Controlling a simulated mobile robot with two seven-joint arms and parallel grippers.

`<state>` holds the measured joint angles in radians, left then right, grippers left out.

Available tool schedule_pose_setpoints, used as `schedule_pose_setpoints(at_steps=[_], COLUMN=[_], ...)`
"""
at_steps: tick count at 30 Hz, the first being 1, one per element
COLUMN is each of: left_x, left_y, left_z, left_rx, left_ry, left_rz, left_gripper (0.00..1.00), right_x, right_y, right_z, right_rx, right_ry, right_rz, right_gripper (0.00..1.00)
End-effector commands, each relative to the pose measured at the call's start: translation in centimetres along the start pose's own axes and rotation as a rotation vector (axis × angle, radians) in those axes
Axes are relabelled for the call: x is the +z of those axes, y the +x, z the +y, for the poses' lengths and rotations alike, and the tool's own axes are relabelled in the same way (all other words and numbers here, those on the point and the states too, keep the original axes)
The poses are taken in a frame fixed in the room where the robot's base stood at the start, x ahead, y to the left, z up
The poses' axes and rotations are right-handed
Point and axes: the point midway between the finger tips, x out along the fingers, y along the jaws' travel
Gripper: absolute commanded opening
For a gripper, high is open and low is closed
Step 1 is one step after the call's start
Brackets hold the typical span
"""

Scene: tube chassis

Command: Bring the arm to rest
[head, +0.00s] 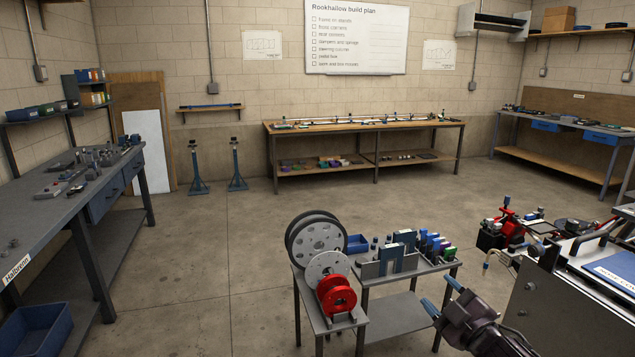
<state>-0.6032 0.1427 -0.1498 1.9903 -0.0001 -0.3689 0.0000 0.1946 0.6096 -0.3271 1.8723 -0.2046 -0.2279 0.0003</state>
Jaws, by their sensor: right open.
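My right gripper (437,297) is at the lower right, with its arm coming in from the bottom right edge. Its two blue-tipped fingers are apart and nothing is between them. It is in front of the right side of a small grey parts stand (346,324). In the picture its fingertips lie just below the stand's right edge; I cannot tell the exact gap. My left gripper is not in view.
The stand carries a black wheel (316,237), a red disc (336,295) and several small coloured parts. A grey machine cabinet (560,315) stands close at the right. Workbenches line the left (40,222), back and right walls. The middle floor (215,260) is clear.

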Motion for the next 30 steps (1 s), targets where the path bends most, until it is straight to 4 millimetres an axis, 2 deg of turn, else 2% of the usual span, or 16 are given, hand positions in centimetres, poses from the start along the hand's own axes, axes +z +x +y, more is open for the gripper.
schedule_pose_setpoints(at_steps=[1, 5, 9, 15, 21, 25, 30], left_x=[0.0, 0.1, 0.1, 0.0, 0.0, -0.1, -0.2], left_y=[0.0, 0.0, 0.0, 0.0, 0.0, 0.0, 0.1], left_z=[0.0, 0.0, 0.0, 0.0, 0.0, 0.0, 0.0], left_rx=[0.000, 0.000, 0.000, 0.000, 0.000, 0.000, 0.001], left_ry=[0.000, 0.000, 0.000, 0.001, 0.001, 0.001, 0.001], left_rz=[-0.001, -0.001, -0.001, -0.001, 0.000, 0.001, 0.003], left_gripper=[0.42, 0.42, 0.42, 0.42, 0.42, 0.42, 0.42], right_x=[1.4, 4.2, 6.6, 9.0, 10.8, 11.2, 11.5], right_y=[-1.6, -5.7, -10.6, -18.1, -25.6, -28.6, -30.2], right_z=[-1.9, -6.1, -10.1, -15.2, -19.8, -21.6, -22.3], right_rx=[-0.007, -0.020, -0.020, 0.014, 0.039, 0.037, 0.031], right_ry=[0.088, 0.281, 0.461, 0.650, 0.755, 0.784, 0.787], right_rz=[-0.060, -0.197, -0.323, -0.477, -0.637, -0.699, -0.729], right_gripper=[0.58, 0.58, 0.58, 0.58, 0.58, 0.58, 0.58])
